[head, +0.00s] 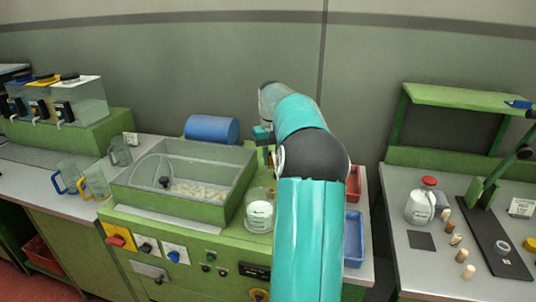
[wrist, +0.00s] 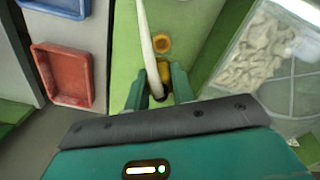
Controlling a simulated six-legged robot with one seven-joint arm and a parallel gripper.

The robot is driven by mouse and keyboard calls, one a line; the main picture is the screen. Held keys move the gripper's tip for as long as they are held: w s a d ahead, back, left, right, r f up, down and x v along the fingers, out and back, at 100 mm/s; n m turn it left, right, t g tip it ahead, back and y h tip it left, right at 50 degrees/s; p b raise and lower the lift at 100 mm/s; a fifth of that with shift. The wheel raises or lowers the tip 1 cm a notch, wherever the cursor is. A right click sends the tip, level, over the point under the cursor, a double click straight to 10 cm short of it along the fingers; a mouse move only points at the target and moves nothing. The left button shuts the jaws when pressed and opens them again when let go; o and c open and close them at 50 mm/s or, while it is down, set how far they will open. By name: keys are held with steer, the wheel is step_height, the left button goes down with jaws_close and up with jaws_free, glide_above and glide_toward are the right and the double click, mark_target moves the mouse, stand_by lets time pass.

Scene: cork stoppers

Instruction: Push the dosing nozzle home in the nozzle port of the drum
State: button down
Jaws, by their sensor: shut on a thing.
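In the wrist view my gripper (wrist: 157,76) is shut on a yellow, brass-coloured piece that I take to be the dosing nozzle (wrist: 165,74). A pale tube (wrist: 147,40) runs up past it from between the fingers. A round orange-yellow ring (wrist: 161,44) lies just beyond the fingertips on a green surface; I cannot tell whether it is the nozzle port. The nozzle's tip is not clearly seen. In the head view a blue drum (head: 212,129) lies behind the green tub, left of my arm. My arm hides most of the gripper there.
The green tub with clear panes (head: 133,195) holds pale stoppers. A clear jar (head: 259,212) stands beside my arm. Red (wrist: 64,75) and blue (head: 353,240) trays lie to the arm's right in the head view.

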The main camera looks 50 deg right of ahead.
steer(key=shift+w+f, duration=0.3)
steer(key=shift+w, duration=0.2)
steer(key=shift+f, duration=0.15)
steer(key=shift+s+f, duration=0.15)
steer(key=shift+s, duration=0.3)
steer(key=shift+w+a+f, duration=0.1)
steer(key=shift+w+f, duration=0.15)
steer(key=shift+f, duration=0.55)
steer(key=shift+s+f, duration=0.35)
steer(key=shift+f, duration=0.25)
steer(key=shift+w+f, duration=0.2)
steer(key=shift+f, duration=0.75)
steer(key=shift+w+f, duration=0.1)
steer(key=shift+f, duration=0.3)
